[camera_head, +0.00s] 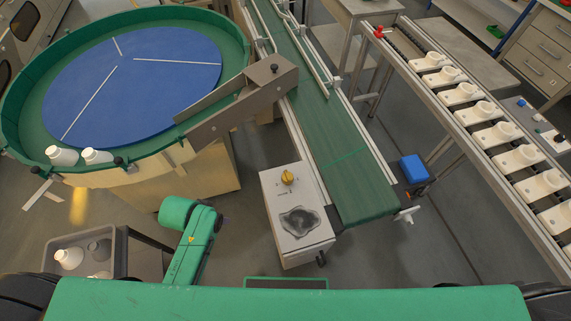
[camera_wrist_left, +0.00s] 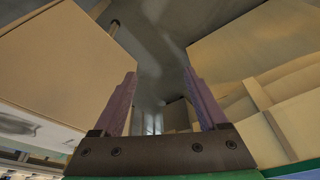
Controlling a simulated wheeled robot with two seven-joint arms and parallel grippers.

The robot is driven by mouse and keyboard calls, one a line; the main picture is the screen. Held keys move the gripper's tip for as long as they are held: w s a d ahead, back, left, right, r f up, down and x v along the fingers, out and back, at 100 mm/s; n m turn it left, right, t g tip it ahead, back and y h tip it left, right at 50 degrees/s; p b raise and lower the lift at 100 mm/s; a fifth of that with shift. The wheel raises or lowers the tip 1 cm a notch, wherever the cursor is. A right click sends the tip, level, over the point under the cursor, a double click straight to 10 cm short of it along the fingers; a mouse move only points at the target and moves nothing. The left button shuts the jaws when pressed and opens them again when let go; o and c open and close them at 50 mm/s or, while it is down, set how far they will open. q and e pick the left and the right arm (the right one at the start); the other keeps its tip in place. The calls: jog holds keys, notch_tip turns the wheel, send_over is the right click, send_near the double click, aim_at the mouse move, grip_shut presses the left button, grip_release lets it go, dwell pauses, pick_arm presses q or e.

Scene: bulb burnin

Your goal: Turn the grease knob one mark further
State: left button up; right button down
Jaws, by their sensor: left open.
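The grease knob (camera_head: 287,177) is yellow and sits on top of a white box (camera_head: 271,190) beside the green conveyor belt. A dark stain or patch lies on the box top in front of the knob. My left arm comes up left of the box in the head view, with its gripper almost wholly hidden behind its links. In the left wrist view my left gripper (camera_wrist_left: 160,75) is open, with two purple fingers apart and nothing between them. The knob cannot be made out in that view. My right gripper is not in view.
A green-rimmed round table (camera_head: 24,138) with a blue disc stands at the left. The conveyor (camera_head: 345,150) runs along the right of the box. A grey bin (camera_head: 102,238) with white bottles is at lower left. A rail of white holders (camera_head: 497,133) is at right.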

pick_arm(q)
jog(key=w+d+r+m+t+h+p, duration=0.1)
jog(key=w+d+r, duration=0.1)
jog(key=r, duration=0.4)
jog(key=w+d+r+m+h+p, duration=0.1)
jog(key=w+d+r, duration=0.15)
jog(key=r, duration=0.45)
jog(key=m+g+h, duration=0.1)
jog(key=m+h, duration=0.1)
jog(key=m, duration=0.6)
send_near(286, 175)
notch_tip(286, 175, up, 5)
jog(key=a, duration=0.2)
jog(key=w+m+g, duration=0.1)
jog(key=m+g, duration=0.1)
jog(key=p+x, duration=0.1)
jog(key=x, duration=1.3)
jog(key=shift+w+d+f, duration=0.15)
jog(key=shift+f, duration=0.05)
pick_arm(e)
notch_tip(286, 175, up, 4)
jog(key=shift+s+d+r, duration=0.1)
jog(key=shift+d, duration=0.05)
pick_arm(q)
jog(key=shift+c, duration=0.3)
grip_shut()
